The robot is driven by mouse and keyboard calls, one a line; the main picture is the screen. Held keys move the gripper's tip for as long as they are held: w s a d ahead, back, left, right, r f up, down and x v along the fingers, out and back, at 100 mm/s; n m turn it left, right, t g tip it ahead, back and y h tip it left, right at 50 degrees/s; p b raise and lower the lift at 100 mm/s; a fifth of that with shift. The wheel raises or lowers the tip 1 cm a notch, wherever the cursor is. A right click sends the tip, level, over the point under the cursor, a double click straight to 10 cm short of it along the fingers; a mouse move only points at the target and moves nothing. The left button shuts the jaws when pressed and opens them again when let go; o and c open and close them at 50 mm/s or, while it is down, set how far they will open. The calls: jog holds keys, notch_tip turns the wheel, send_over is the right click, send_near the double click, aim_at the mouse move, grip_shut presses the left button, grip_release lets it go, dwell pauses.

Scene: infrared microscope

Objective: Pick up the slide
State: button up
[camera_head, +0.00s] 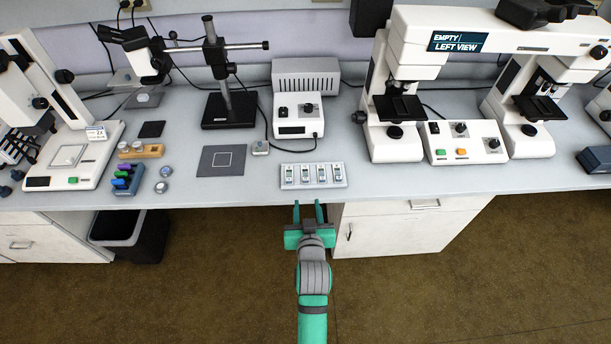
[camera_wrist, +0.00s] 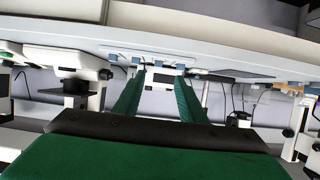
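Several small slides (camera_head: 305,174) stand in a row in a light grey holder (camera_head: 313,185) near the front edge of the bench, and I cannot tell which one the task means. My green gripper (camera_head: 308,206) is just in front of the bench edge, below the holder in the head view. Its two fingers are apart with nothing between them. In the wrist view, my gripper (camera_wrist: 161,74) also shows its fingers spread, pointing towards the bench edge. Small bluish pieces show beyond the fingertips there, too small to make out.
A white microscope (camera_head: 395,142) stands to the right. Left are a tube rack (camera_head: 127,180) and a boom stand (camera_head: 228,110). A drawer cabinet (camera_head: 400,230) is under the bench.

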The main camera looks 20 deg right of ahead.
aim_at(306, 181)
jog(key=shift+r+x, duration=0.25)
jog(key=shift+x, duration=2.6)
jog(key=shift+r+x, duration=0.2)
jog(key=shift+x, duration=2.65)
jog(key=shift+w+d, duration=0.1)
jog(key=shift+w, duration=0.1)
jog(key=c, duration=0.9)
